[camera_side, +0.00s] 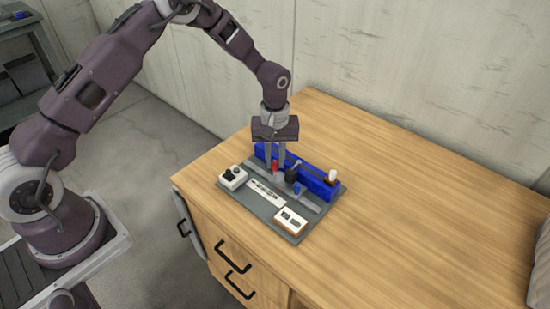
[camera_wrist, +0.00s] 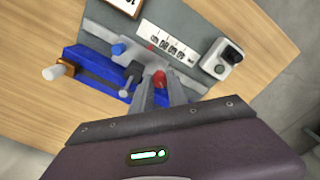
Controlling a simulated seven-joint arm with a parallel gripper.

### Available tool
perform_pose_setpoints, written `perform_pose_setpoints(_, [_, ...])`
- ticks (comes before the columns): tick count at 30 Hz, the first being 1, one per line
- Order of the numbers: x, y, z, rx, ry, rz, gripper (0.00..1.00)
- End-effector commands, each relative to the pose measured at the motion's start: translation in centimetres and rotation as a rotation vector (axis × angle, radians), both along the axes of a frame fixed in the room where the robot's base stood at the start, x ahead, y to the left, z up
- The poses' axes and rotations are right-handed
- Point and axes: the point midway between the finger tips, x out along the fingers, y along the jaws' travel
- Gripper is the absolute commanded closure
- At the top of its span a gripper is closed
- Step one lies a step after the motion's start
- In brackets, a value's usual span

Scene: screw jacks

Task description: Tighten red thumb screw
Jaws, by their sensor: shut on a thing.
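The red thumb screw (camera_side: 275,166) is a small red knob on the board at the blue block (camera_side: 318,183). In the wrist view the red thumb screw (camera_wrist: 159,79) shows between the fingertips of my gripper (camera_wrist: 160,88). In the side view my gripper (camera_side: 276,162) points down over the board, its fingers on both sides of the red screw. It is shut on the screw. The lower part of the screw is hidden by the fingers. A blue thumb screw (camera_wrist: 118,49) stands apart from the gripper, and it shows in the side view (camera_side: 297,189).
The grey board (camera_side: 260,209) lies on a wooden table (camera_side: 400,190). A dark lever (camera_side: 292,173) stands close right of my fingers. A white-topped post (camera_side: 332,176), a white knob box (camera_side: 232,177), a white label strip (camera_side: 266,192) and a display box (camera_side: 290,221) are around. The table's right side is clear.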

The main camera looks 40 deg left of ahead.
Motion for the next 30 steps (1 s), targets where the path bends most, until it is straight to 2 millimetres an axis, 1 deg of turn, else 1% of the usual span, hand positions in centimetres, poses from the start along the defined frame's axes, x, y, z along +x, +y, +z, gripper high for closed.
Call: perform_pose_setpoints(30, [0.14, 0.03, 0.12, 0.001, -0.003, -0.963, 1.00])
